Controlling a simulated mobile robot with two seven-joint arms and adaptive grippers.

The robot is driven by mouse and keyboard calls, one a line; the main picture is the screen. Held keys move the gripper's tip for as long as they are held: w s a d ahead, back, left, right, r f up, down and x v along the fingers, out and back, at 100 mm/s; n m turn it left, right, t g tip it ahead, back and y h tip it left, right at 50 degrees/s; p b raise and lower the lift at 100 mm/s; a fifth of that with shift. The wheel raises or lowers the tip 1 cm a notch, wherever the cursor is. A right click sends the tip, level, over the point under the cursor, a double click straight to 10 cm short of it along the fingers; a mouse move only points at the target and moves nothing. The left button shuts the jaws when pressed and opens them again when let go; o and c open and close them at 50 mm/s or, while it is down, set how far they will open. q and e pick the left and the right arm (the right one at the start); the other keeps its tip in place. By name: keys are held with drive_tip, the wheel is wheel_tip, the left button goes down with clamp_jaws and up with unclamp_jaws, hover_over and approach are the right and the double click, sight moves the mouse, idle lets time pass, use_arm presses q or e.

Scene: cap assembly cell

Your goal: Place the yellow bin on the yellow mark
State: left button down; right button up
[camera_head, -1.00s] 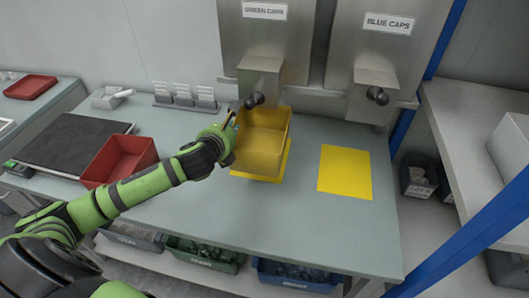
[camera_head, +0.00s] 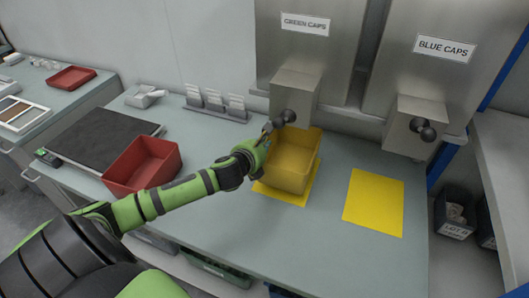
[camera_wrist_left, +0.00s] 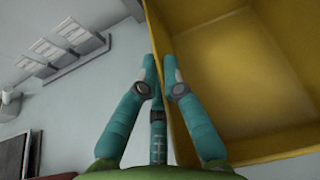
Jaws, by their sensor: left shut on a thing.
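The yellow bin (camera_head: 290,172) is open-topped and upright below the green caps dispenser. It stands over a yellow mark (camera_head: 275,193), whose front and side edges show around its base; I cannot tell whether it touches the mark. My left gripper (camera_head: 267,131) is at the bin's left side. In the left wrist view its fingers (camera_wrist_left: 161,70) are closed on the rim of the bin (camera_wrist_left: 235,70), whose empty inside fills the right. A second yellow mark (camera_head: 374,203) lies bare to the right. My right gripper is not in view.
A red bin (camera_head: 143,165) stands left of my left arm, by a black plate (camera_head: 97,138). Dispensers for green caps (camera_head: 300,75) and blue caps (camera_head: 420,100) hang behind the bench. White card holders (camera_head: 215,103) are at the back. The front bench (camera_head: 300,240) is clear.

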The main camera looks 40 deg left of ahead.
use_arm(q)
drive_tip(key=shift+f, duration=1.5)
drive_tip(key=c, duration=1.4)
unclamp_jaws()
drive_tip(key=shift+s, duration=0.1)
drive_tip(key=v, duration=1.2)
drive_tip(key=shift+r, duration=0.2)
